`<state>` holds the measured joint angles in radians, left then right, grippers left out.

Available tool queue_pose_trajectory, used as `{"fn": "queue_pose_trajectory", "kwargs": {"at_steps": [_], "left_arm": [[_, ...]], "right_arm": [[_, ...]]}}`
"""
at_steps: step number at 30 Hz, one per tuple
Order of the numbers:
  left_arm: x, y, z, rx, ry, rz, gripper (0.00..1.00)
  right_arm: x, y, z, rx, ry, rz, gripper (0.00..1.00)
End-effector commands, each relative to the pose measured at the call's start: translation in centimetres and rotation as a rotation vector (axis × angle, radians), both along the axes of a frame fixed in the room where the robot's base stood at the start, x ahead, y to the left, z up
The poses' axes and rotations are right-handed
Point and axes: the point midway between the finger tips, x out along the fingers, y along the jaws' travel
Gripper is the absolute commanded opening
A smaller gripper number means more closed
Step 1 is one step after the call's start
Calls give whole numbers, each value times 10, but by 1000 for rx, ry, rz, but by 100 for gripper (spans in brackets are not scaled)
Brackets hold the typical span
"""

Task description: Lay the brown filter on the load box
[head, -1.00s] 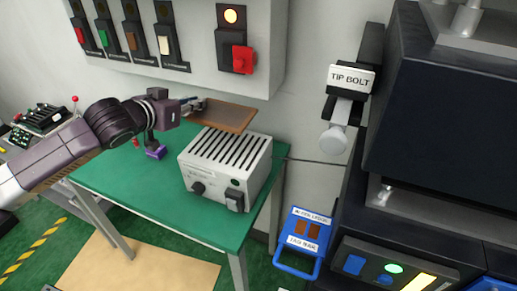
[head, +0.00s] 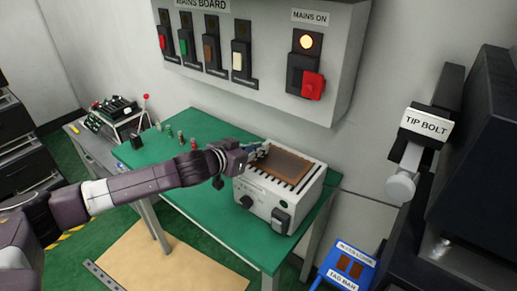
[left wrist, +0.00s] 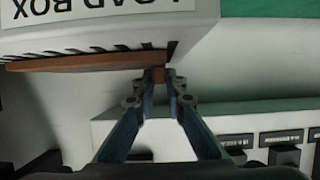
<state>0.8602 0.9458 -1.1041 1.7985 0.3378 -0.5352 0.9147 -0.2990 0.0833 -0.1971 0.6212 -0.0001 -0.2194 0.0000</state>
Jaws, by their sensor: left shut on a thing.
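The brown filter (head: 276,170) is a flat brown rectangular plate with a darker middle. It lies over the slotted top of the load box (head: 262,203), a pale box with a dark knob and switch on its front. In the left wrist view the filter (left wrist: 85,62) shows edge-on along the slots of the upside-down load box (left wrist: 105,25); I cannot tell whether it rests fully on the top. My left gripper (head: 262,153) is shut on the filter's edge, and its fingertips also show in the wrist view (left wrist: 158,80). My right gripper is not in view.
The load box stands on a green table (head: 190,205). Behind it hangs the mains board (head: 345,50) with several switches and a red handle. A blue tray (head: 345,270) with brown pieces stands lower right, near the tip bolt (head: 402,185).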

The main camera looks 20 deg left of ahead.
Motion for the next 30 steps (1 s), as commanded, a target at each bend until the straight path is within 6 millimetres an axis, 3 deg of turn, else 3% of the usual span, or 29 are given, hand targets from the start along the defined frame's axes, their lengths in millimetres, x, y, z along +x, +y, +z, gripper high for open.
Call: {"fn": "queue_pose_trajectory", "kwargs": {"at_steps": [6,7,12,22,30], "left_arm": [[0,-1,-4,0,0,-1,0],[0,0,-4,1,0,-1,13],[0,0,-3,1,0,-1,28],[0,0,4,0,-2,0,28],[-37,14,14,1,0,0,28]], "right_arm": [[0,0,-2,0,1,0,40],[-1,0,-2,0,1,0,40],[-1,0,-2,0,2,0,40],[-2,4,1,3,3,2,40],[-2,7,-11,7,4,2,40]]}}
